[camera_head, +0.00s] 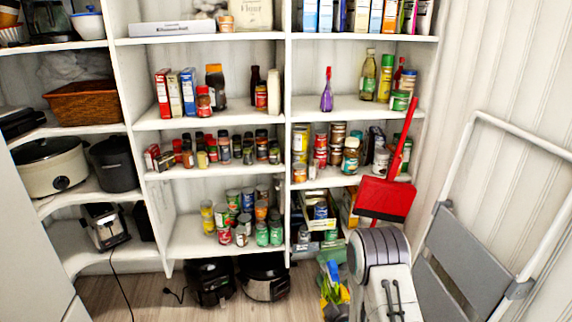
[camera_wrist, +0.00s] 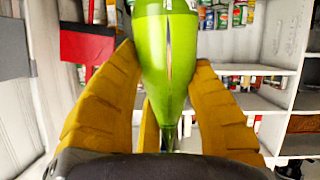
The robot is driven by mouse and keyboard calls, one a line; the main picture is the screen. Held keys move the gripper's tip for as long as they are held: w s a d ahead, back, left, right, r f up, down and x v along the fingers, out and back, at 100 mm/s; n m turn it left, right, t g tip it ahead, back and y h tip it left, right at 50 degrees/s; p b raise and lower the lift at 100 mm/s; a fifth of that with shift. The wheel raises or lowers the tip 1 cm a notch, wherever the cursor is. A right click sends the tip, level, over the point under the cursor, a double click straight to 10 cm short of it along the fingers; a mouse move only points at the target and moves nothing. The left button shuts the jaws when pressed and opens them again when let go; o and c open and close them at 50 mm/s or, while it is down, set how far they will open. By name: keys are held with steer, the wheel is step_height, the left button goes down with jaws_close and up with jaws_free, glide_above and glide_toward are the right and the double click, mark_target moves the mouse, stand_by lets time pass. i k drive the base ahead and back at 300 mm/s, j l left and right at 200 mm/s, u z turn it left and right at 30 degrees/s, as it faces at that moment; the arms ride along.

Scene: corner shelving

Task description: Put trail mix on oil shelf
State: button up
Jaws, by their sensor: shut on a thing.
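My gripper (camera_wrist: 165,55) is shut on a green bottle (camera_wrist: 167,30) in the wrist view. Its yellow fingers lie on both sides of the bottle, whose narrow neck points down in that picture. I cannot make out a label that says trail mix on anything. The likely oil shelf (camera_head: 345,107) is at right in the head view. It bears a clear green-tinted bottle (camera_head: 368,78), a yellow-green bottle (camera_head: 385,78), a purple spray bottle (camera_head: 327,93) and small jars. My gripper cannot be made out clearly in the head view.
A red dustpan (camera_head: 384,199) hangs before the lower right shelves; it also shows in the wrist view (camera_wrist: 88,45). A folded step ladder (camera_head: 460,250) leans at right. A slow cooker (camera_head: 50,170) stands at left. The likely oil shelf has bare room around the purple bottle.

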mark_target(359, 108)
steer(key=i+z, duration=0.1)
steer(key=i, duration=1.1)
steer(key=i+u, duration=0.1)
steer(key=u, duration=0.6)
